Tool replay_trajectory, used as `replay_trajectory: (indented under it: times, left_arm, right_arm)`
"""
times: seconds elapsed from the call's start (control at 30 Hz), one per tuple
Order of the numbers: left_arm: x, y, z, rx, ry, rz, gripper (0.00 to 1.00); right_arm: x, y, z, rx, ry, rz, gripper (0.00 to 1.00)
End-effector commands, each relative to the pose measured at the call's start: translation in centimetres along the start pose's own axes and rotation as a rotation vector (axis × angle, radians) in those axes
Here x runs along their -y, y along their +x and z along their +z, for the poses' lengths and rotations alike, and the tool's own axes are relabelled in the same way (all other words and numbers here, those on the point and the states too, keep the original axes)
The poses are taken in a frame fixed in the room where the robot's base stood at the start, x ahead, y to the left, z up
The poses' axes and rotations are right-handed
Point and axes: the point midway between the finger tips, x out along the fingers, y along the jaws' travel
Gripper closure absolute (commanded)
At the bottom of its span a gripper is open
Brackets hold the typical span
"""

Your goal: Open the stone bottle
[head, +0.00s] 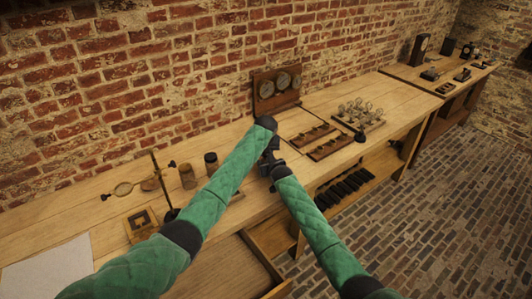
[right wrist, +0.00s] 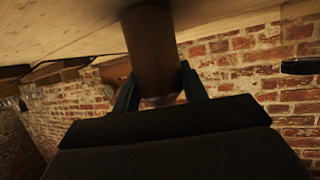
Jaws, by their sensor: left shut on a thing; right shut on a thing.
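The stone bottle (right wrist: 152,45) is a plain brown cylinder in the right wrist view, between the fingers of my right gripper (right wrist: 160,92). Its lighter end is by the fingertips. In the head view, my left gripper (head: 267,158) and right gripper (head: 274,172) meet over the bench in front of the gauge board. Both are shut at the bottle, which they and the arms almost wholly hide there. The stopper cannot be made out, nor exactly which part of the bottle my left gripper holds.
The long wooden bench (head: 75,205) runs along a brick wall. Jars (head: 187,177) and a stand with a ring (head: 123,188) are at left. A gauge board (head: 277,88) stands behind. A rack of glass bulbs (head: 360,116) is at right. A drawer (head: 225,270) sticks out in front.

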Motion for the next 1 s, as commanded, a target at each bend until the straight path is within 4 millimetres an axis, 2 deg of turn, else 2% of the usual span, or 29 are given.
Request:
replay_trajectory:
  times: [0.37, 1.0]
  left_arm:
    - [0.0, -0.1, -0.1, 0.0, 0.0, 0.0, 0.99]
    - [0.0, -1.7, -0.7, 0.0, 0.0, 0.0, 0.99]
  right_arm:
    - [0.0, 0.0, 0.1, 0.001, 0.0, 0.0, 0.98]
    - [0.0, 0.0, 0.1, 0.001, 0.0, 0.0, 0.98]
